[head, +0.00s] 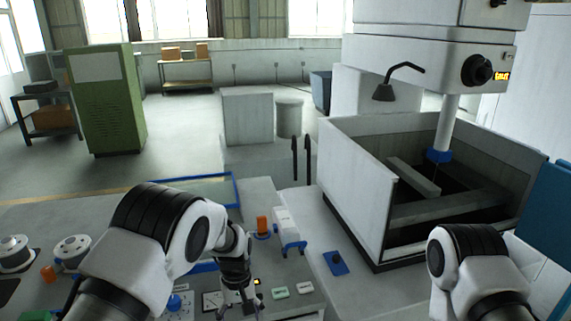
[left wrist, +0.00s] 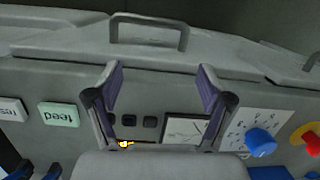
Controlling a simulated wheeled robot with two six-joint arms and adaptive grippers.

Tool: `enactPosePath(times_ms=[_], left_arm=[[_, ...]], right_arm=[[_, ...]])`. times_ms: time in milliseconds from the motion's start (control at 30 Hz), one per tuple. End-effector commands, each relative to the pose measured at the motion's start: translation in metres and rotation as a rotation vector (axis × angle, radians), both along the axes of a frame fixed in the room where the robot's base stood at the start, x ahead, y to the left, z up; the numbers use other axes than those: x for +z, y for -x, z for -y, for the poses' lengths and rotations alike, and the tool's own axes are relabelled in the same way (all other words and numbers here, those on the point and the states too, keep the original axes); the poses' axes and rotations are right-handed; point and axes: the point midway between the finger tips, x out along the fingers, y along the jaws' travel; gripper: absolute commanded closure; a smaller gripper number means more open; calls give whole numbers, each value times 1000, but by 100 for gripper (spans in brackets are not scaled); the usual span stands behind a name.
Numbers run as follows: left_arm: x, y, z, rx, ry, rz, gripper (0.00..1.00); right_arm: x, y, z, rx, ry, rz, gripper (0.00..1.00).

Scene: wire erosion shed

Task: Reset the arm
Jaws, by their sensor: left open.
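My left arm comes in from the left in the head view. Its gripper (head: 238,306) hangs low over the grey control panel (left wrist: 65,75), among buttons and dials. In the left wrist view the gripper (left wrist: 160,88) is open, with two purple-padded fingers apart and nothing between them. Beyond the fingers is a grey bar handle (left wrist: 150,27). Small dark buttons and a gauge (left wrist: 186,130) lie below the gap. My right arm shows at the lower right of the head view; its gripper is out of the frame.
The wire erosion machine's open tank (head: 360,190) stands at the right. Wire spools (head: 72,250) are at the left. Open floor lies behind, near a green cabinet (head: 103,105).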

Motion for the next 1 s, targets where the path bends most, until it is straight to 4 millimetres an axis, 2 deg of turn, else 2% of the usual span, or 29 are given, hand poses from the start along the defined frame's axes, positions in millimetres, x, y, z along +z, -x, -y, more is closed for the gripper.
enactPosePath(times_ms=[33,167,267,367,467,500,533,600,700,867,1000], left_arm=[[-26,23,-10,9,-10,-62,36],[-69,63,-38,40,-19,-132,36],[-110,108,-66,59,-27,-185,36],[-152,170,-95,59,-33,-224,36],[-186,249,-123,28,-28,-242,36],[-193,284,-133,3,-20,-237,36],[-196,310,-138,-24,-12,-222,36],[-189,350,-145,-95,9,-158,36],[-171,362,-145,-204,25,-19,36],[-170,331,-144,-304,17,173,36],[-170,327,-144,-324,15,187,36]], right_arm=[[-6,0,0,0,0,-1,100],[-14,1,0,0,0,-1,100],[-23,0,0,0,0,-1,100],[-32,0,0,0,0,-1,100],[-42,0,0,0,0,-1,100],[-46,0,0,0,0,-1,100],[-48,0,0,0,0,-1,100],[-49,1,0,0,0,-1,100],[-46,0,0,0,0,-1,100],[-46,0,0,0,0,-1,100],[-46,0,0,0,0,-1,100]])
